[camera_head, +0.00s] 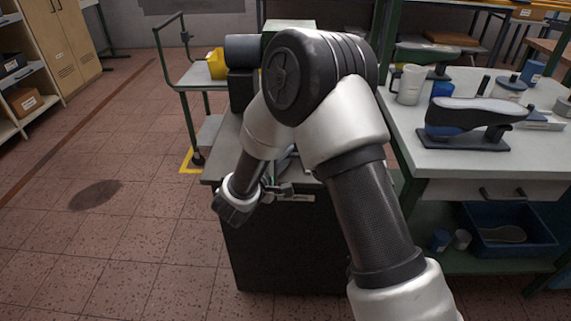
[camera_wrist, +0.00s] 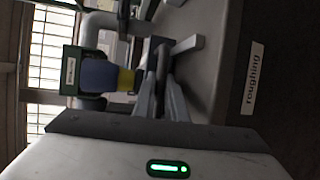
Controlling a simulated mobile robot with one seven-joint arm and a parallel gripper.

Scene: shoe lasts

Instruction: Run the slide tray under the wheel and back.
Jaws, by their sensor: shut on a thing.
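My gripper (camera_head: 288,192) is low over the front of the dark-sided bench, partly hidden by my arm. In the wrist view its fingers (camera_wrist: 162,78) are close together, shut on a small part that seems to be the handle of the slide tray; the grip point is mostly hidden. The tray itself cannot be clearly made out. Beyond the fingers, a green labelled hood (camera_wrist: 71,70) stands over a blue-grey round part, seemingly the wheel (camera_wrist: 97,75), with yellow beside it. My arm covers most of this machine in the head view.
A white label reading "roughing" (camera_wrist: 253,78) is on the bench front. A bench to the right carries a shoe last (camera_head: 470,112), a mug (camera_head: 409,85) and jars; a blue bin (camera_head: 508,228) is below it. A cart (camera_head: 197,76) stands behind left. The left floor is clear.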

